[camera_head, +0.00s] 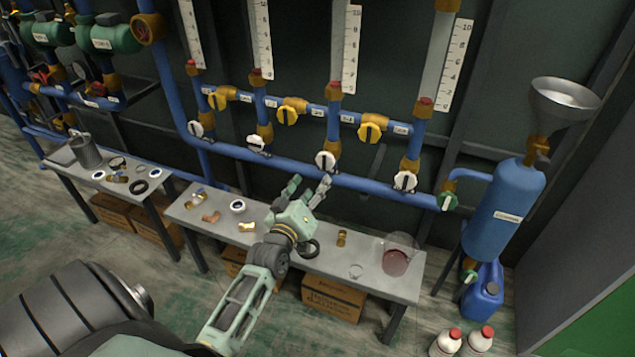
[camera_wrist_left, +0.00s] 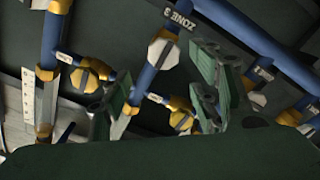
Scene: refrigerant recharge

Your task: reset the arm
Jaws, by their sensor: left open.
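My left arm reaches up from the bottom of the head view. Its green gripper (camera_head: 308,191) is open and empty, over the back edge of the middle bench and below the blue pipes. In the left wrist view the two fingers of the gripper (camera_wrist_left: 160,100) stand apart, with pipes and valves behind them. The white valve knob (camera_head: 325,160) is just beyond the fingertips in the head view; I cannot tell the exact gap. My right gripper is not in view.
The bench (camera_head: 310,262) holds brass fittings, a black ring and a beaker (camera_head: 397,254) of red liquid. A blue tank (camera_head: 503,210) with a funnel (camera_head: 563,97) stands at right. A second bench (camera_head: 70,165) is at left. White bottles (camera_head: 447,343) stand on the floor.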

